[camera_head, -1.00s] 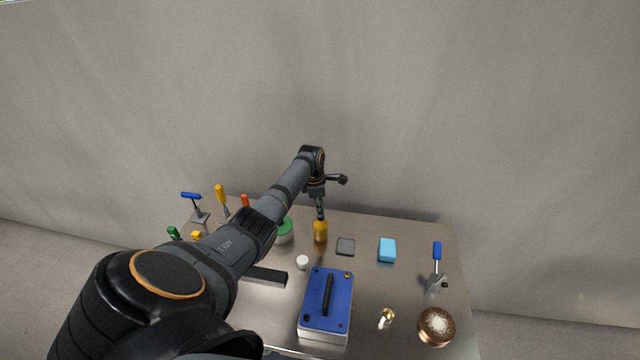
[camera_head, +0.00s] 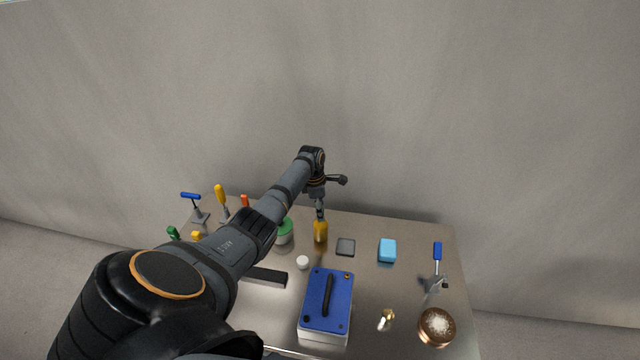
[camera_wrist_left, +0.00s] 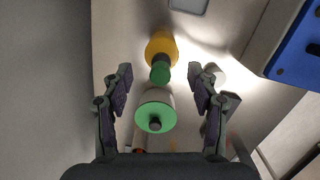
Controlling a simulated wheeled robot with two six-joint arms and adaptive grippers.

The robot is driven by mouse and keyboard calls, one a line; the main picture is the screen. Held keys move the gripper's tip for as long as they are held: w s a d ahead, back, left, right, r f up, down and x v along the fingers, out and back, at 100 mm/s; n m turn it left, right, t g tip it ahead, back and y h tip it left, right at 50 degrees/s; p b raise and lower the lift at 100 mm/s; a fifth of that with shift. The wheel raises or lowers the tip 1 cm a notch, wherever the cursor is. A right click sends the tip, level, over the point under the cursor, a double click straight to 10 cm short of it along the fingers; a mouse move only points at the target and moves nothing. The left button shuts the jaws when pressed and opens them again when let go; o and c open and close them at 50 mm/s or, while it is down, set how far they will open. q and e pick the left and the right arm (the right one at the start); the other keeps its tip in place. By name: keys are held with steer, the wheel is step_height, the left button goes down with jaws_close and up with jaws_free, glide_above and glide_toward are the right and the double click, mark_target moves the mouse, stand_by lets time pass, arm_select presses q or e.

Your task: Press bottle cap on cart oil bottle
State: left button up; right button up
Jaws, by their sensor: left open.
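The yellow oil bottle (camera_head: 320,232) stands upright near the back middle of the cart (camera_head: 400,285), directly below my left gripper (camera_head: 320,212). In the left wrist view the bottle (camera_wrist_left: 162,47) points its dark neck and green top (camera_wrist_left: 160,73) between the fingers. My left gripper (camera_wrist_left: 160,88) is open, with one finger on each side of the bottle top. No contact with the fingers shows. In the head view the gripper hides the bottle's top. My right gripper is out of view.
A white jar with a green lid (camera_head: 285,227) stands left of the bottle. A small white round piece (camera_head: 302,262) lies in front. A blue-topped box (camera_head: 327,300), a dark square (camera_head: 346,246), a light-blue block (camera_head: 388,249) and a copper bowl (camera_head: 436,326) occupy the right and front.

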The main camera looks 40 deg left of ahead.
arm_select(q)
steer(key=shift+r, duration=0.15)
steer(key=shift+s+r+p, duration=0.1)
steer(key=shift+r+p, duration=0.55)
steer(key=shift+r, duration=0.35)
steer(key=shift+s+a+r, duration=0.1)
steer(key=shift+r, duration=0.8)
steer(key=shift+r, duration=0.2)
steer(key=shift+a+r, duration=0.1)
steer(key=shift+r, duration=0.25)
step_height(320, 180, up, 11)
steer(key=s, duration=0.1)
steer(key=shift+s+a, duration=0.15)
steer(key=shift+a, duration=0.15)
